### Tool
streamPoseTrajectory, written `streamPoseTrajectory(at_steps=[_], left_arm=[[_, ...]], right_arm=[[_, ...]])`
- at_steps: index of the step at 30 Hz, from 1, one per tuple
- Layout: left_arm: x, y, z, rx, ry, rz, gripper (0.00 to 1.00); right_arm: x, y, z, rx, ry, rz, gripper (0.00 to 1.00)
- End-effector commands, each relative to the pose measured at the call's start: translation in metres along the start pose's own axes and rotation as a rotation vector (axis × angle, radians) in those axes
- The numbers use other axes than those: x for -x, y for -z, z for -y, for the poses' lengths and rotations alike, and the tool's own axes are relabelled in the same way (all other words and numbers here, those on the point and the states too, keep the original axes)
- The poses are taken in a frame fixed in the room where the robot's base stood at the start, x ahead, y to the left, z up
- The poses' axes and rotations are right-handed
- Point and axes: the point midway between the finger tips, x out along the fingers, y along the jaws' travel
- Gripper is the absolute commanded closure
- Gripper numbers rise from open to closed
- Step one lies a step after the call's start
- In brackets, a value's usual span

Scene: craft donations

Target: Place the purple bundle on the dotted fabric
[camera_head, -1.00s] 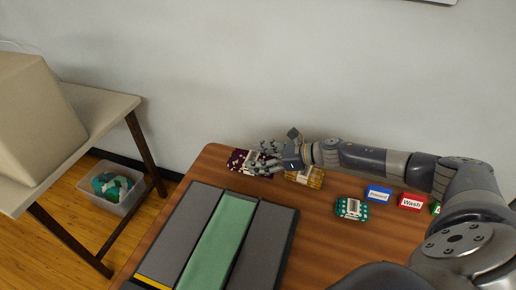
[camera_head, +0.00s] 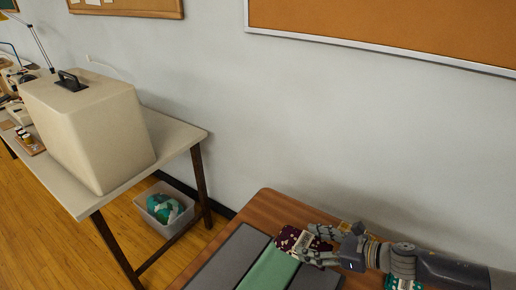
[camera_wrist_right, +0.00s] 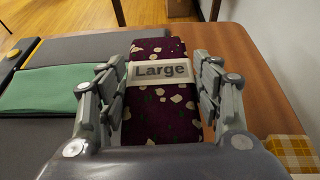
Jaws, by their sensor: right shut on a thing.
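The purple bundle (camera_head: 288,236) is dark purple cloth with pale spots and a white band, which reads "Large" in the right wrist view (camera_wrist_right: 160,112). My right gripper (camera_head: 308,248) is shut on it, with fingers along both sides in the wrist view (camera_wrist_right: 162,95). I cannot tell whether the bundle is lifted off the table. A teal patterned bundle (camera_head: 402,283) shows partly behind my right arm. Crumpled teal cloth with pale patches (camera_head: 164,209) lies in a bin at left. I cannot tell which cloth is the dotted fabric. My left gripper is out of view.
A grey mat (camera_head: 228,257) with a green strip (camera_head: 268,270) lies left of the bundle on the wooden table (camera_head: 283,203). A yellow checked bundle (camera_wrist_right: 292,152) is close at right. The clear bin (camera_head: 147,210) stands under a side table (camera_head: 178,133) holding a beige case (camera_head: 95,130).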

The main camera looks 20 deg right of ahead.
Motion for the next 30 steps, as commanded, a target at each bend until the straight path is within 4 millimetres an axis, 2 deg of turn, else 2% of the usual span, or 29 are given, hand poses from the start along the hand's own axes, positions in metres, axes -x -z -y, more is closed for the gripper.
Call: streamPoseTrajectory(at_steps=[5, 8, 15, 22, 30], left_arm=[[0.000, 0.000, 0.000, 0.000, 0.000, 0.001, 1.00], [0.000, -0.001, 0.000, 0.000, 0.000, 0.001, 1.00], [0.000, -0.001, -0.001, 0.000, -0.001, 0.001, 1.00], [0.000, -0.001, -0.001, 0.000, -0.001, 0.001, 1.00], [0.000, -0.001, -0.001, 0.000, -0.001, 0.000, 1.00]], right_arm=[[-0.003, -0.012, -0.007, 0.012, -0.019, 0.003, 0.68], [-0.008, -0.029, -0.018, 0.027, -0.050, 0.006, 0.68], [-0.016, -0.080, -0.055, 0.075, -0.155, 0.007, 0.68], [-0.013, -0.129, -0.097, 0.122, -0.280, 0.007, 0.68], [0.001, -0.165, -0.132, 0.161, -0.397, 0.005, 0.68]])
